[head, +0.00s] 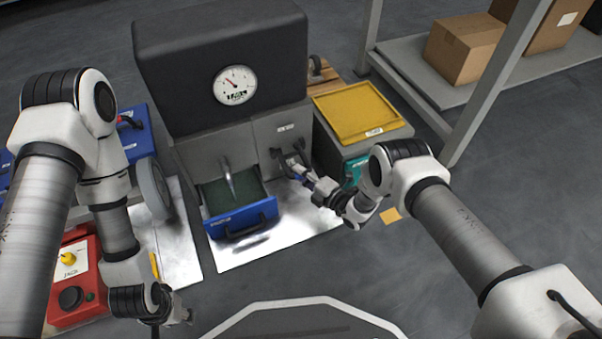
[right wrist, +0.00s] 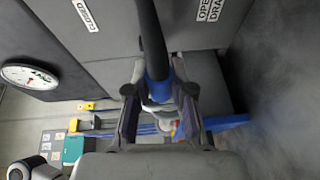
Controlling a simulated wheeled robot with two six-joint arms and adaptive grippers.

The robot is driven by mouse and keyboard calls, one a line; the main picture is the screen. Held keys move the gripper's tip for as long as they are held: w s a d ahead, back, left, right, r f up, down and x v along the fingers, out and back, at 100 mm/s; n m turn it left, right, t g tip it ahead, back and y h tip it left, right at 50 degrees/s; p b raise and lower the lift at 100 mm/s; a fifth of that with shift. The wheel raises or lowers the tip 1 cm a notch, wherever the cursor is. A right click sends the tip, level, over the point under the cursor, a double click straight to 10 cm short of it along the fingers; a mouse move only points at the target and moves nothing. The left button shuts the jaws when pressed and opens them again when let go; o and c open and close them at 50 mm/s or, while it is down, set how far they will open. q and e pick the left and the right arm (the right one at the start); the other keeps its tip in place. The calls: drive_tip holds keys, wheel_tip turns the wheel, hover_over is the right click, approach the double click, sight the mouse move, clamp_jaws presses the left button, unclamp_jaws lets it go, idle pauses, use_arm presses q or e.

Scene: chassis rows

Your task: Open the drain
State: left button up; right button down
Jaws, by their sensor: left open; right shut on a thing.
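A dark grey machine (head: 220,45) with a round gauge (head: 234,85) stands ahead. A dark lever (right wrist: 150,38) with a blue section shows in the right wrist view, in front of the machine's grey panel. It lies between a "CLOSED" label (right wrist: 86,15) and an "OPEN DRAIN" label (right wrist: 209,10). My right gripper (head: 289,164) is at the machine's lower right front, shut on the lever; its fingers (right wrist: 158,92) flank the blue section. The lever is mostly hidden in the head view. My left gripper (head: 172,312) is low at the left, open and away from the machine.
A blue-fronted tray (head: 242,220) sits under a grey spout (head: 228,178), left of my right gripper. A yellow tray (head: 358,110) tops a grey unit to the right. A red box (head: 72,290) stands at lower left. Cardboard boxes (head: 462,48) sit on a shelf.

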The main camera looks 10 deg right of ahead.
drive_tip(key=shift+f, duration=0.1)
drive_tip(key=c, duration=1)
unclamp_jaws()
drive_tip(key=v, duration=1.2)
